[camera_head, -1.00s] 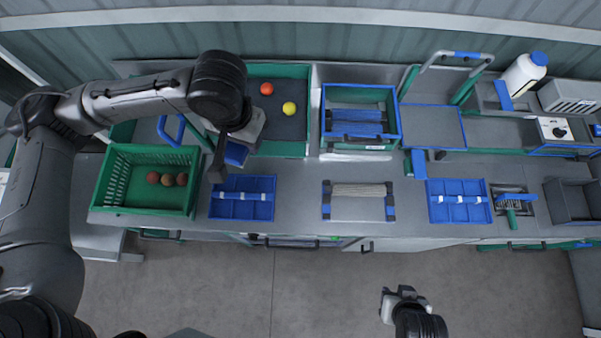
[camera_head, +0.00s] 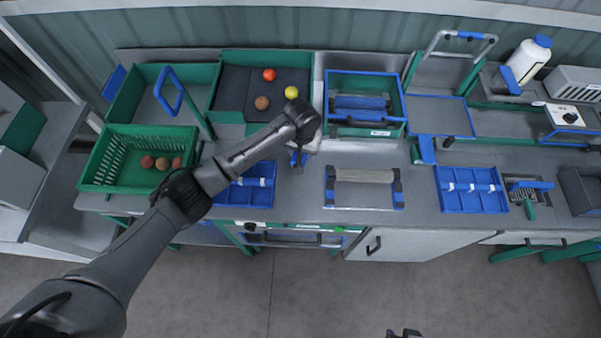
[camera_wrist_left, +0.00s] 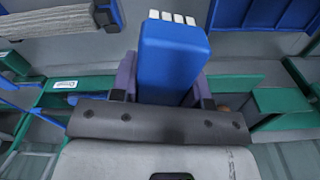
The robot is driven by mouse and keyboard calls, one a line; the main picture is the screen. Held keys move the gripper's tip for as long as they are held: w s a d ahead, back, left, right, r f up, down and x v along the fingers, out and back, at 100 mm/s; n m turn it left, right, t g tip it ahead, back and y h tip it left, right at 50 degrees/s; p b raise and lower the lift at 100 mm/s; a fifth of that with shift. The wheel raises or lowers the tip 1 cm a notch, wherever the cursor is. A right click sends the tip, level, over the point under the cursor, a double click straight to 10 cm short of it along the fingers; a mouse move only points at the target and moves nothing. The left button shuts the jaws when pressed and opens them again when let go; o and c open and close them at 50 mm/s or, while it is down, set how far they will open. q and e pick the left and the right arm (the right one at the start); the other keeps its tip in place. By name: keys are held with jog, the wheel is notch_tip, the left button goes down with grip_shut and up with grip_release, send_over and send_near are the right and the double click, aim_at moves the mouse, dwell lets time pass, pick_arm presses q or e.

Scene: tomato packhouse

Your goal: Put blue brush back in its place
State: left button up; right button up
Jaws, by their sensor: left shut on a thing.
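My left gripper (camera_head: 301,160) hangs over the steel counter, between a blue divided tray and a grey roller. It is shut on the blue brush (camera_wrist_left: 172,60), which fills the middle of the left wrist view as a blue block with a row of white pieces at its far end. In the head view only a small blue part of the brush shows below the gripper. The brush appears held clear of the counter. Another blue tool (camera_head: 531,185) lies over a dark grate at the right. My right gripper (camera_head: 404,333) barely shows at the bottom edge, and its jaws cannot be made out.
The blue tray (camera_head: 258,196) is partly behind my left arm. The roller (camera_head: 365,175) lies to its right. A second blue tray (camera_head: 471,204) stands farther right. A green crate (camera_head: 100,158) holds tomatoes at the left. A blue-edged bin (camera_head: 328,100) stands behind. Counter between roller and second tray is clear.

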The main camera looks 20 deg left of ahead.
pick_arm(q)
jog(key=b, duration=0.2)
send_over(301, 183)
notch_tip(301, 183, down, 8)
jog(key=f, duration=0.1)
notch_tip(301, 183, down, 4)
jog(key=b, duration=0.5)
jog(key=shift+s+a+f, duration=0.1)
jog(key=shift+f, duration=0.05)
jog(key=shift+f+b, duration=0.5)
jog(key=shift+f, duration=1.2)
jog(key=shift+f, duration=0.5)
jog(key=o, duration=1.2)
jog(key=shift+c, duration=1.2)
jog(key=shift+r, duration=0.1)
